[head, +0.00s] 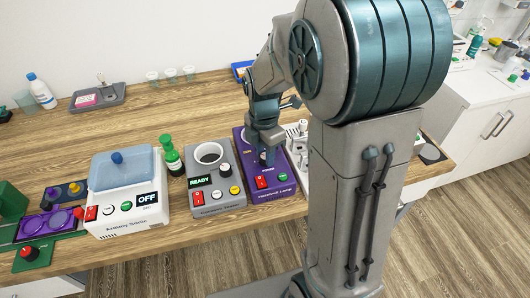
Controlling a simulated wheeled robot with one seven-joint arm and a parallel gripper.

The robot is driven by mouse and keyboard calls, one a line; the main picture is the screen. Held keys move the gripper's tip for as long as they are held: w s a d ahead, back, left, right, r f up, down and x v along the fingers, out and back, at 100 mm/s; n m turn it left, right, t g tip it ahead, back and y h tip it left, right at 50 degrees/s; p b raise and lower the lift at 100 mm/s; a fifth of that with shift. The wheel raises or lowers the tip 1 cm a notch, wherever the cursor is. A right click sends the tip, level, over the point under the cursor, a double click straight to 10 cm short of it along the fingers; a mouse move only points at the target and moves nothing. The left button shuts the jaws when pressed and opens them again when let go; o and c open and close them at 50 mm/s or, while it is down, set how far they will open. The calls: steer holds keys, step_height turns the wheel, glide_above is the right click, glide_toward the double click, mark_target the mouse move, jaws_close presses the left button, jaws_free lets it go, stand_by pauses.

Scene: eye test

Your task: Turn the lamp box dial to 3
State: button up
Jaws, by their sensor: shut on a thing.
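The lamp box (272,196) is purple and stands on the wooden bench, with a small display, a red switch (262,183) and a green button (282,180) toward its front. Its label is too small to read surely. My gripper (267,157) points down onto the top of the lamp box and is shut on what appears to be its dial. The fingers hide the dial, so its pointer and numbers cannot be read.
A grey box (229,199) reading READY stands just left of the lamp box. A white box (125,223) reading OFF and a green bottle (171,155) are further left. A white board (297,150) is close on the right, partly behind my arm.

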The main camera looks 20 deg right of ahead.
steer(key=m+b, duration=0.1)
steer(key=m, duration=1.2)
steer(key=shift+m+y+b, duration=0.3)
steer(key=shift+m+b, duration=0.05)
steer(key=shift+m, duration=0.05)
steer(key=m, duration=0.5)
steer(key=shift+r+m+t, duration=0.1)
steer(key=shift+m+t, duration=0.2)
steer(key=shift+m, duration=2.1)
steer(key=o, duration=1)
steer(key=shift+d, duration=0.1)
